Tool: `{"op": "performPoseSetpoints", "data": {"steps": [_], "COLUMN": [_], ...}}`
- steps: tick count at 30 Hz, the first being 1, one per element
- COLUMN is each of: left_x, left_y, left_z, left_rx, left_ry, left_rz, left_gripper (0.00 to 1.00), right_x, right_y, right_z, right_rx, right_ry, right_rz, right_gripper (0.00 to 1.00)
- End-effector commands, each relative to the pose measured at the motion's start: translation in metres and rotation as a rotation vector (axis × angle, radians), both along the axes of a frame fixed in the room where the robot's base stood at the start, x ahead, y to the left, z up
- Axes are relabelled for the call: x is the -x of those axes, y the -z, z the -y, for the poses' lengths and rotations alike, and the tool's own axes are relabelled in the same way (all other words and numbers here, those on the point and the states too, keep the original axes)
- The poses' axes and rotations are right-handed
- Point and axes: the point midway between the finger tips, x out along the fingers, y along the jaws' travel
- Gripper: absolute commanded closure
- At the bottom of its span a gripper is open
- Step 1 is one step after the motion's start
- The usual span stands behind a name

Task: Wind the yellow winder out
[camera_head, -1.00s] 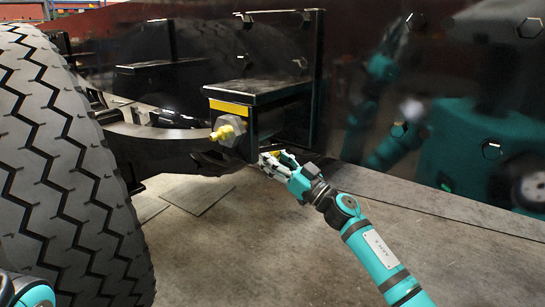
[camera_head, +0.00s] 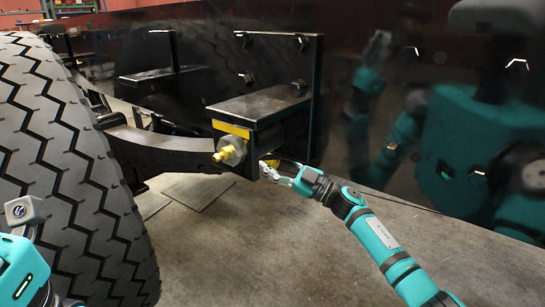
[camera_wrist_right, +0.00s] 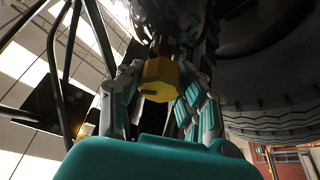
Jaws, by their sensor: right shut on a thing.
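The right gripper (camera_head: 272,172) is at the lower right of the black chassis end, beside the box-shaped bracket. In the right wrist view its fingers stand on both sides of a yellow six-sided piece, the yellow winder (camera_wrist_right: 161,79), and are shut on it. In the head view the fingers hide most of that piece; only a small yellow patch shows by them. A separate yellow stepped fitting (camera_head: 228,153) with a grey hex nut sticks out of the chassis end, left of the gripper and apart from it.
A large tyre (camera_head: 75,180) fills the left side. The black bracket (camera_head: 262,105) stands above my right gripper. A dark glossy panel (camera_head: 420,60) with bolts runs behind and to the right, with reflections. The concrete floor (camera_head: 260,255) in front is clear.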

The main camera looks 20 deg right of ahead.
Motion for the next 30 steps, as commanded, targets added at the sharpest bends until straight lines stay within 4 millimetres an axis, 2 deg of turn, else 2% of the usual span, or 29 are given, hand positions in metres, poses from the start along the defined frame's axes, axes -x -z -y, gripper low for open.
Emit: {"op": "performPoseSetpoints", "data": {"steps": [20, 21, 26, 30], "left_x": [-0.0047, -0.0047, -0.0047, -0.0047], "left_y": [0.0028, 0.0028, 0.0028, 0.0028], "left_z": [0.0, 0.0, 0.0, 0.0], "left_rx": [0.0, 0.0, 0.0, 0.0], "left_ry": [0.001, 0.001, 0.001, 0.001], "left_rz": [-0.021, -0.021, -0.021, -0.021], "left_gripper": [1.0, 1.0, 1.0, 1.0], "right_x": [-0.0001, -0.0001, -0.0001, -0.0001], "right_y": [0.0002, 0.0002, 0.0001, 0.0001], "right_z": [-0.0001, -0.0001, -0.0002, -0.0003], "right_rx": [0.058, 0.058, 0.057, 0.057], "right_ry": [0.001, 0.001, 0.0, 0.0], "right_rz": [0.045, 0.045, 0.045, 0.045], "right_gripper": [0.97, 0.61, 0.4, 0.4]}}
